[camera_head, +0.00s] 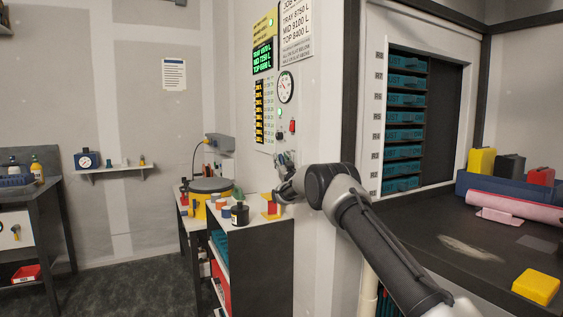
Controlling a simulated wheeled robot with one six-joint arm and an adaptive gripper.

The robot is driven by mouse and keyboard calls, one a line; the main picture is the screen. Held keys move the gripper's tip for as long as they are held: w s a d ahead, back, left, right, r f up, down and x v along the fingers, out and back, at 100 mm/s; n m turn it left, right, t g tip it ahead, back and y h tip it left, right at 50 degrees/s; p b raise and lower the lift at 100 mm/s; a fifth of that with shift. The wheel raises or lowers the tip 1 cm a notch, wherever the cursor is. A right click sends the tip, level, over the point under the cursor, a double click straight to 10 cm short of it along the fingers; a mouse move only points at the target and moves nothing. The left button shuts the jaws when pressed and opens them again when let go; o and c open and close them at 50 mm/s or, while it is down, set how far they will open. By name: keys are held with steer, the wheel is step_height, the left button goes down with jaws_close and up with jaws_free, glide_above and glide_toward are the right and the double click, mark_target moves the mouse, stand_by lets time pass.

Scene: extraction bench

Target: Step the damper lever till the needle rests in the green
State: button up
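A round white dial gauge (285,87) with a dark rim is on the white wall panel in the middle of the view. Its needle and any green zone are too small to read. A small red handle (292,126), which may be the damper lever, sticks out below the dial, near a small green spot. My gripper (283,174) is lower down, close to the wall, below the dial and the red handle. It is small and turned away, so its fingers and any contact with the fittings there cannot be made out.
A rack of teal drawers (405,118) is at the right. A dark bench (440,238) there holds a pink roll and a yellow block (536,287). Floor shows at left.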

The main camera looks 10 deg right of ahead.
jaws_close()
